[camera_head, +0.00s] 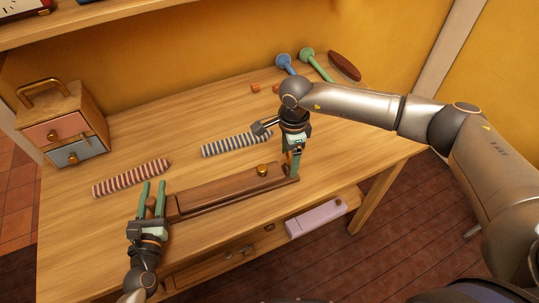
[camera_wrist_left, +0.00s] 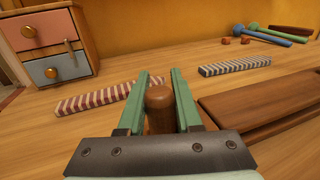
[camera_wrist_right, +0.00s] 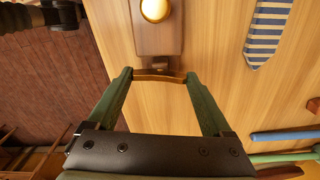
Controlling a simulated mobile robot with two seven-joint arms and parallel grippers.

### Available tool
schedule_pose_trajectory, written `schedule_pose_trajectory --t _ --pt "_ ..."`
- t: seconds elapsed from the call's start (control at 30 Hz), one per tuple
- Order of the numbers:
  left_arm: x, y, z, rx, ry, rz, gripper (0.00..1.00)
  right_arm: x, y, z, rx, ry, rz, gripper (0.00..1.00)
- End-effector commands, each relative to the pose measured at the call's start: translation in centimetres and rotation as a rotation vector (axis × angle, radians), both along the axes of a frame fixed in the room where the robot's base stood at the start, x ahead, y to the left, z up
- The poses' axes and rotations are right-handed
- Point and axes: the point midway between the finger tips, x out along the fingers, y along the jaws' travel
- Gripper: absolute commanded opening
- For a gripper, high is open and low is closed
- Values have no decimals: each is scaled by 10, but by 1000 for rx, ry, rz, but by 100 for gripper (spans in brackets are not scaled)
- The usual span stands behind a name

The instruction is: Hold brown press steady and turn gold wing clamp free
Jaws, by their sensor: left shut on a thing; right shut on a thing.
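The brown press (camera_head: 225,192) is a long dark wooden piece lying on the table; it also shows in the left wrist view (camera_wrist_left: 265,105). A round gold knob (camera_head: 263,170) stands on its top, seen too in the right wrist view (camera_wrist_right: 155,9). My left gripper (camera_head: 151,200) is shut on the upright brown peg (camera_wrist_left: 160,106) at the press's left end. My right gripper (camera_wrist_right: 158,77) points down at the press's right end. It is shut on the gold wing clamp (camera_wrist_right: 158,76), a thin curved bar spanning its fingertips.
A red-striped strip (camera_head: 130,178) and a blue-striped strip (camera_head: 235,144) lie behind the press. A small drawer box (camera_head: 65,122) stands at left. Blue and green tools (camera_head: 310,58) lie at the back. A pink drawer (camera_head: 317,217) sits below the front edge.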

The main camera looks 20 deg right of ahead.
Motion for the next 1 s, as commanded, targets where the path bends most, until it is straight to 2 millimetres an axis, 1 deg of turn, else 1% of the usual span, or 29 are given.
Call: schedule_pose_trajectory --t 0.1,0.3,0.87,0.9,1.0 --pt "0 0 -1 1 2 -1 0 0 0 1 1 -2 65 29" --pt "0 0 -1 1 2 -1 0 0 0 1 1 -1 136 29" --pt "0 0 -1 1 2 -1 0 0 1 0 1 0 169 29" --pt "0 0 -1 1 2 -1 0 0 1 0 1 0 169 85" --pt "0 0 -1 0 2 -1 0 0 1 0 1 0 168 97"
